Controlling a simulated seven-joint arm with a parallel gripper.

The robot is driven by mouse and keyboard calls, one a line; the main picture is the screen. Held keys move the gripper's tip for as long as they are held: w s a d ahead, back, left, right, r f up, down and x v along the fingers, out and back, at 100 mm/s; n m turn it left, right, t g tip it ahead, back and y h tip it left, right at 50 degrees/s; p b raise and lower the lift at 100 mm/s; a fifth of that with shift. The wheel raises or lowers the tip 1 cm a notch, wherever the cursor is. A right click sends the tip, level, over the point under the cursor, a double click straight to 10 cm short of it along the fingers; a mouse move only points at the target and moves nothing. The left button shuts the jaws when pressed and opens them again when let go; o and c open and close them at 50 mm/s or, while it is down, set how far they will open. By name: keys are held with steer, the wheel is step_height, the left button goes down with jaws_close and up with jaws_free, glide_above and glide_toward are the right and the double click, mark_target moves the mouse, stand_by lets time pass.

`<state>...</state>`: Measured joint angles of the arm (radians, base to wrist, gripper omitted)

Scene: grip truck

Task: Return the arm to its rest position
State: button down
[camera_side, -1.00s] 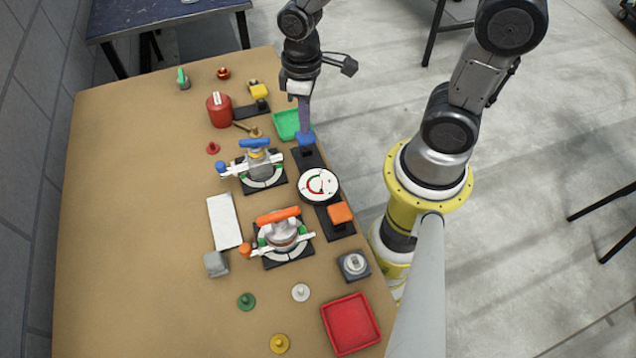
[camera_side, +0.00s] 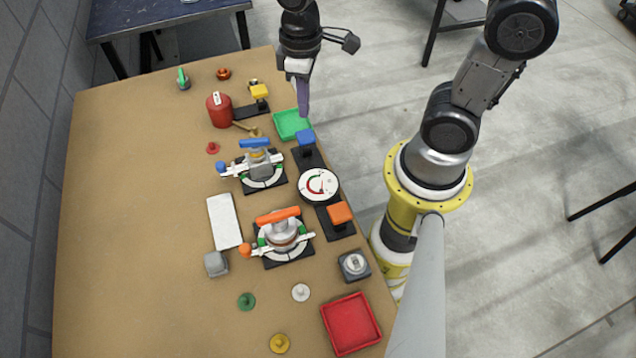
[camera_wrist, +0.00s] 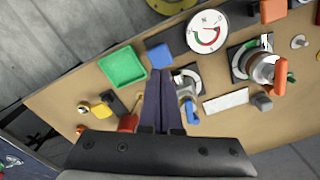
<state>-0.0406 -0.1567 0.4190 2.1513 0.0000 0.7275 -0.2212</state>
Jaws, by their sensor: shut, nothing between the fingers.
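My gripper (camera_side: 303,112) is shut and empty. In the side view its purple-grey fingers point down at the right edge of the green tray (camera_side: 281,126), raised above the table. The blue block (camera_side: 306,138) on its black base stands just below the fingertips in the picture, apart from them. In the wrist view my gripper's fingers (camera_wrist: 160,76) are together, with the green tray (camera_wrist: 112,80) to the left and the blue block (camera_wrist: 160,55) just beyond the tips. The fingers hide part of the table behind them.
A round dial (camera_side: 318,186), two valves with blue (camera_side: 254,143) and orange (camera_side: 277,215) handles, an orange block (camera_side: 340,212) and a red tray (camera_side: 338,312) stand along the table. A red canister (camera_side: 220,110) is further left. The table's left side is clear.

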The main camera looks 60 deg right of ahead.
steer(key=shift+r, duration=0.25)
steer(key=shift+r, duration=0.1)
steer(key=s+d+r+m+t, duration=0.1)
steer(key=s+r+m+t, duration=0.2)
steer(key=s+r, duration=0.6)
step_height(320, 180, up, 4)
steer(key=t, duration=0.2)
steer(key=shift+s+t, duration=0.3)
steer(key=shift+s, duration=0.05)
stand_by(1.2)
